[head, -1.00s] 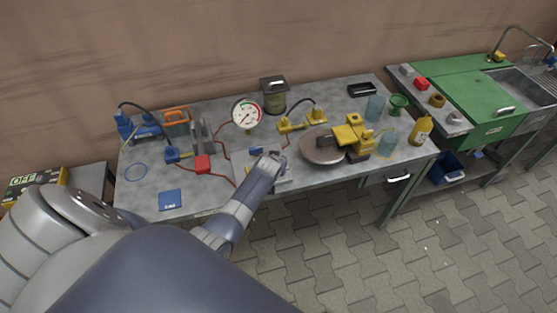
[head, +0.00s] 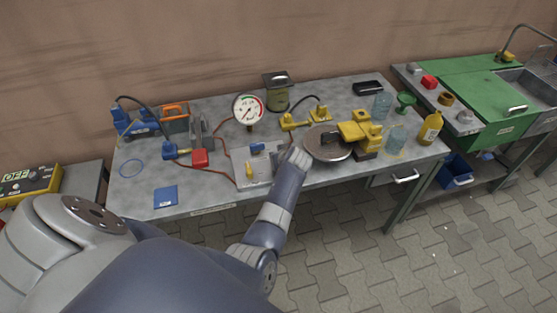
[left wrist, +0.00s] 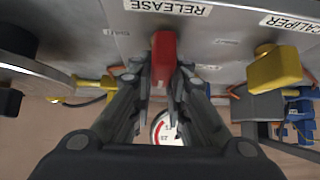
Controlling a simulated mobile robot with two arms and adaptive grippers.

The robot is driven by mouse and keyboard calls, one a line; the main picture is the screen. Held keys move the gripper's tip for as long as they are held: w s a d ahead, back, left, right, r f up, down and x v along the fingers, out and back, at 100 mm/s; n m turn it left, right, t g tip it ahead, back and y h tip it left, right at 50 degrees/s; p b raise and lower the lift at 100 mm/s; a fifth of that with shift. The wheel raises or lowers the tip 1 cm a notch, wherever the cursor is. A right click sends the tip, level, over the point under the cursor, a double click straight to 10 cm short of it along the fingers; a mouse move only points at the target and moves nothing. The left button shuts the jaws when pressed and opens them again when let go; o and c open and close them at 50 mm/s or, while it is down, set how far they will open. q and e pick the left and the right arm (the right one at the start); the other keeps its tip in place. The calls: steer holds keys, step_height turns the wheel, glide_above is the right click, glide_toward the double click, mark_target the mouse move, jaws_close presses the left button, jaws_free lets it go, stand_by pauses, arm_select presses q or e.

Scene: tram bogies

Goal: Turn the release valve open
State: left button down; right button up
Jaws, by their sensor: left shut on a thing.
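The release valve (left wrist: 164,60) is a red lever below the RELEASE label in the left wrist view. My left gripper (left wrist: 166,88) has a finger on each side of this lever and is shut on it. In the head view my left gripper (head: 296,156) is at the right end of a pale panel (head: 262,175) and hides the red lever. A yellow lever (left wrist: 274,68) by the CALIPER label stands apart from my fingers; it also shows in the head view (head: 249,171). My right gripper is not in view.
A round pressure gauge (head: 248,109) stands behind the panel. A blue lever (head: 257,148) is at the panel's back. A grey disc (head: 328,144) with a yellow caliper (head: 358,130) lies close right of my gripper. Red hoses run left of the panel.

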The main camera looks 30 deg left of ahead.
arm_select(q)
steer(key=shift+w+r, duration=0.1)
steer(key=c, duration=1.6)
jaws_free()
steer(key=shift+o, duration=0.2)
step_height(320, 180, up, 10)
steer(key=shift+f, duration=0.1)
